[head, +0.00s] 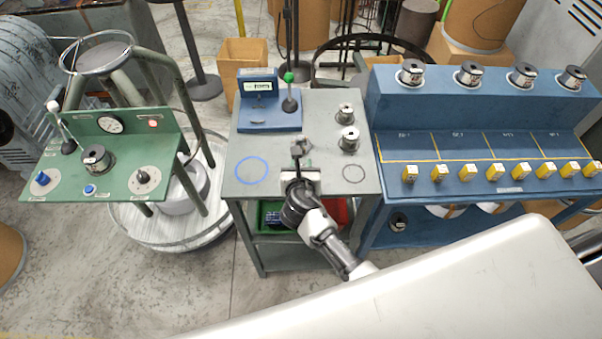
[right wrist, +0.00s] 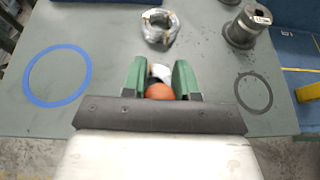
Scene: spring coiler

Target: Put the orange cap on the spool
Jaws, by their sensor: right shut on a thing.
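My right gripper (head: 300,168) is over the middle grey table. In the right wrist view its green fingers (right wrist: 160,82) are shut on the orange cap (right wrist: 160,91), of which only a rounded part shows; a whitish piece is just beyond it. The cap is hidden in the head view. A grey metal coil or spool (right wrist: 158,27) is on the table just beyond the fingertips, apart from them. A silver and dark spool (right wrist: 248,27) stands upright to its right; it also shows in the head view (head: 348,139), with another spool (head: 345,113) behind it. My left gripper is not in view.
A blue ring (head: 252,170) marks the table at left, a thin dark ring (head: 354,173) at right. A blue scale (head: 262,100) stands at the back left. A blue rack (head: 450,110) with several spools is on the right, a green panel (head: 115,150) on the left.

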